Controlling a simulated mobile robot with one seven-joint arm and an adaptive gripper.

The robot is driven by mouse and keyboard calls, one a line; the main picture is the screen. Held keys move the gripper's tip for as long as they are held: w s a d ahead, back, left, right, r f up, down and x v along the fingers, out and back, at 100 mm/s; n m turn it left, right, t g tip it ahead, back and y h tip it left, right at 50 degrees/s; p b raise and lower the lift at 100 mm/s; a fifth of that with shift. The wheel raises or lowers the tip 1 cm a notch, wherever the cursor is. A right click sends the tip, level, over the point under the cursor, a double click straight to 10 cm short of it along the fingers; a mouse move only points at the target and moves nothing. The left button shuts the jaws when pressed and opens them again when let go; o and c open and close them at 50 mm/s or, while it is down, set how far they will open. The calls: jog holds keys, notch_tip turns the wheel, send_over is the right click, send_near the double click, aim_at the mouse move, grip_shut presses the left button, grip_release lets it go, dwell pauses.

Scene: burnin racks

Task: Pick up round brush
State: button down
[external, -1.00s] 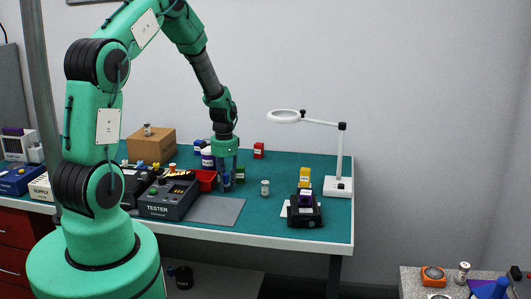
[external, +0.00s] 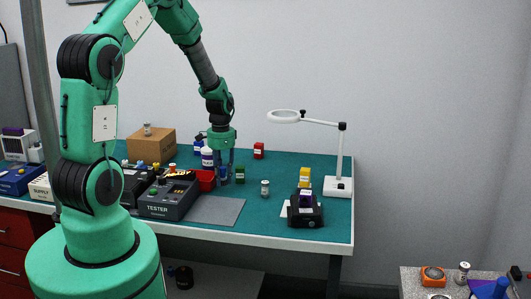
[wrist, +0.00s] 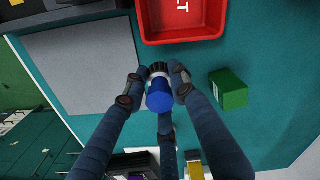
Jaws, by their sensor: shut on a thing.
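The round brush (wrist: 159,97), with a blue top and a dark ribbed end, is between the fingers of my gripper (wrist: 156,88) in the wrist view. The fingers are shut on it. In the external view my gripper (external: 224,178) points down over the bench beside the red bin, with the blue of the brush (external: 223,172) showing between its fingers. The brush's lower end is partly hidden by the fingers, and its exact height above the bench is hard to tell.
A red bin (wrist: 146,26) and a green box (wrist: 230,90) are close to my gripper. A grey mat (external: 215,211) and tester (external: 168,199) lie in front. A magnifier lamp (external: 339,187) stands right.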

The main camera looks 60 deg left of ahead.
jog(key=s+d, duration=0.2)
jog(key=s, duration=0.2)
jog(key=s+d+r, duration=0.1)
jog(key=s+d, duration=0.1)
jog(key=s, duration=0.2)
jog(key=s+d+p, duration=0.1)
jog(key=s+d, duration=0.2)
jog(key=s, duration=0.1)
jog(key=shift+r, duration=0.2)
jog(key=shift+d, duration=0.1)
